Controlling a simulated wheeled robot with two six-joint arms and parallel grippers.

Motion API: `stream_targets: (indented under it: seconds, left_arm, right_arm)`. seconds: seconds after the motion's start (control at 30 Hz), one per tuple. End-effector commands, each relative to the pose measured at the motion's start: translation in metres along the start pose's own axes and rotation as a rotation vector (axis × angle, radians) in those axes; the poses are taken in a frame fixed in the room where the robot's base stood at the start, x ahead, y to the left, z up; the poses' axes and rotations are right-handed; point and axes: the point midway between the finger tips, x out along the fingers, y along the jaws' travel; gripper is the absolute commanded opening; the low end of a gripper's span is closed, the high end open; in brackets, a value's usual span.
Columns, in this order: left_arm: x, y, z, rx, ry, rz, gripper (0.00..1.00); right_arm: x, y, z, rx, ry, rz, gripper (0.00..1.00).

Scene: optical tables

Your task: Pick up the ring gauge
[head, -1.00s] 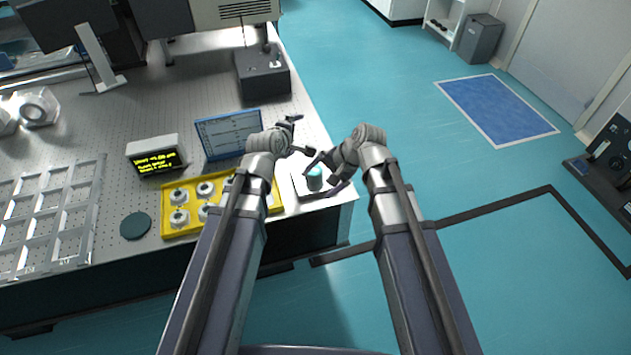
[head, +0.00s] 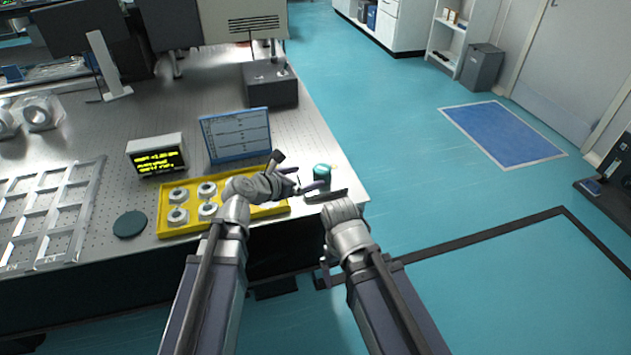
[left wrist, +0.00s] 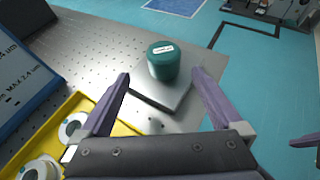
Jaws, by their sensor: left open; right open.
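A teal cylinder (head: 322,173) stands upright at the table's front right corner. In the left wrist view the teal cylinder (left wrist: 163,62), with a white label on top, stands on a flat metal plate (left wrist: 158,100). Several pale rings (head: 178,216) sit in a yellow tray (head: 163,230). I cannot tell which of these is the ring gauge. My left gripper (head: 300,172) is open and empty, just left of the cylinder; in its wrist view the cylinder shows between and beyond the fingertips. My right gripper (head: 324,268) is open, low beside the table edge, mostly hidden by its own arm.
A blue-and-white screen (head: 236,135) and a small display box (head: 157,155) stand behind the tray. A dark disc (head: 130,224) lies left of it. A dark block (head: 270,85) stands farther back.

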Motion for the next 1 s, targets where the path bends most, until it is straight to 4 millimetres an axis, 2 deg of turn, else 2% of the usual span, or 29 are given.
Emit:
stream_targets:
  seconds: [0.3, 0.57, 0.83, 1.0]
  left_arm:
    - [0.026, 0.0, 0.0, 0.004, 0.0, 0.0, 1.0]
    - [0.034, -0.002, 0.001, 0.005, 0.002, -0.001, 1.0]
    - [0.072, -0.005, 0.002, 0.006, 0.002, 0.0, 1.0]
    - [0.079, -0.007, 0.004, 0.005, 0.001, 0.001, 1.0]
  right_arm:
    - [0.011, -0.002, -0.001, 0.002, 0.001, -0.002, 0.96]
    - [0.013, -0.002, -0.001, 0.003, 0.001, -0.003, 0.96]
    - [0.029, -0.004, -0.002, 0.003, 0.001, -0.003, 0.96]
    - [0.031, -0.004, -0.002, 0.003, 0.001, -0.003, 0.96]
